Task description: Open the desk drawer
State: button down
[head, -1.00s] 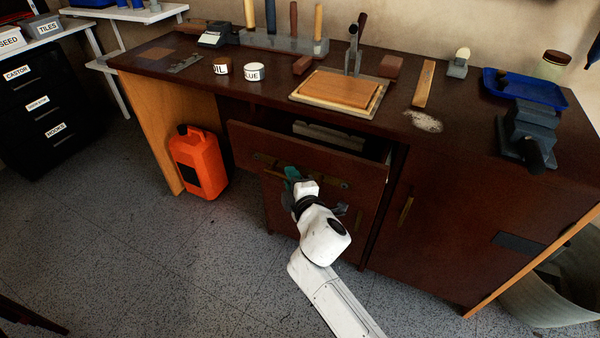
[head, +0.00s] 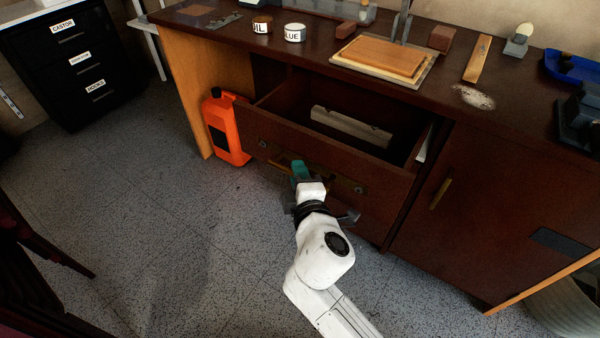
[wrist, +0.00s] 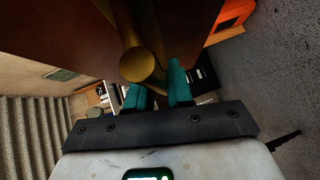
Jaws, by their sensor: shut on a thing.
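The desk drawer (head: 325,155) is pulled well out of the dark brown desk, and its inside shows from above. A grey bar-shaped block (head: 350,128) lies in it. My gripper (head: 299,172) is at the drawer front, shut on the brass handle (head: 330,176). In the wrist view the handle (wrist: 143,62) runs between the teal fingers of my gripper (wrist: 158,88). The fingertips are partly hidden behind the handle.
An orange canister (head: 228,128) stands on the floor left of the drawer. A cabinet door (head: 465,210) with a brass handle is to the right. The desk top (head: 300,38) carries tins, a board and a blue tray.

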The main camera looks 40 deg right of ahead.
jog(key=shift+f, duration=0.1)
jog(key=c, duration=1.1)
grip_release()
jog(key=v, duration=1)
jog(key=shift+s+a+p, duration=0.2)
jog(key=shift+s+p, duration=0.15)
